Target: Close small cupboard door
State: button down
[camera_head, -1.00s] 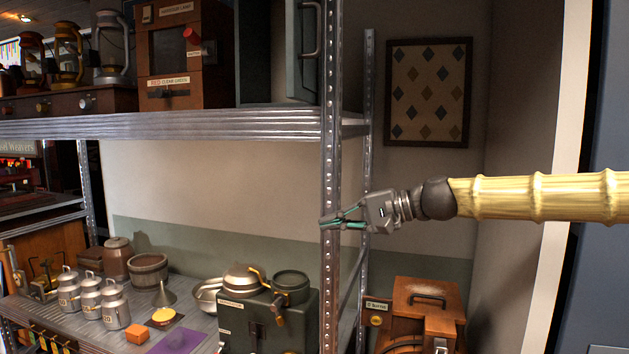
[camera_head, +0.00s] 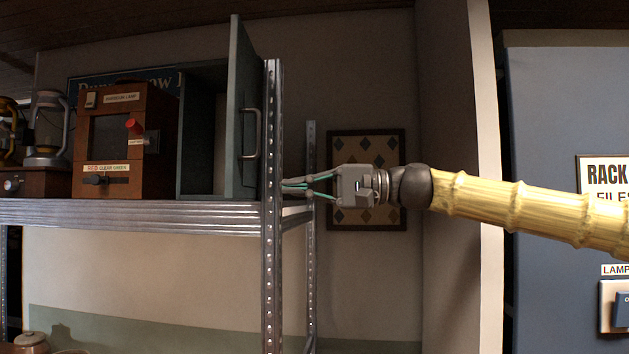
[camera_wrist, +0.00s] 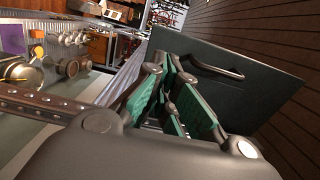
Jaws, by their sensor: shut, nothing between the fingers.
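The small cupboard (camera_head: 206,135) is a grey-green box at the right end of the upper shelf. Its door (camera_head: 243,90) stands open, swung out toward me, and I can see into the dark interior. A metal handle (camera_head: 252,133) is on the door's right-hand face. My gripper (camera_head: 286,186) is shut and empty, its fingertips beside the shelf post, right of and below the handle. In the wrist view the door (camera_wrist: 225,92) and its handle (camera_wrist: 212,69) lie just beyond my fingers (camera_wrist: 178,92). I cannot tell whether the fingers touch the door.
A perforated metal post (camera_head: 272,230) rises between the cupboard and my gripper. The shelf edge (camera_head: 130,215) runs below the door. A wooden lamp box (camera_head: 128,140) stands left of the cupboard. A patterned panel (camera_head: 340,150) hangs on the wall behind my gripper.

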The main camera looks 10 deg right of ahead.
aim_at(239, 188)
jog(key=a+p, duration=0.1)
jog(key=a, duration=0.2)
jog(key=w+a+p, duration=0.1)
jog(key=a, duration=0.2)
jog(key=shift+w+a+r+p, duration=0.1)
jog(key=shift+w+a+p, duration=0.1)
jog(key=shift+p, duration=0.15)
jog(key=shift+w+a, duration=0.1)
jog(key=shift+a, duration=0.55)
jog(key=shift+a+f, duration=0.1)
jog(key=shift+f, duration=0.1)
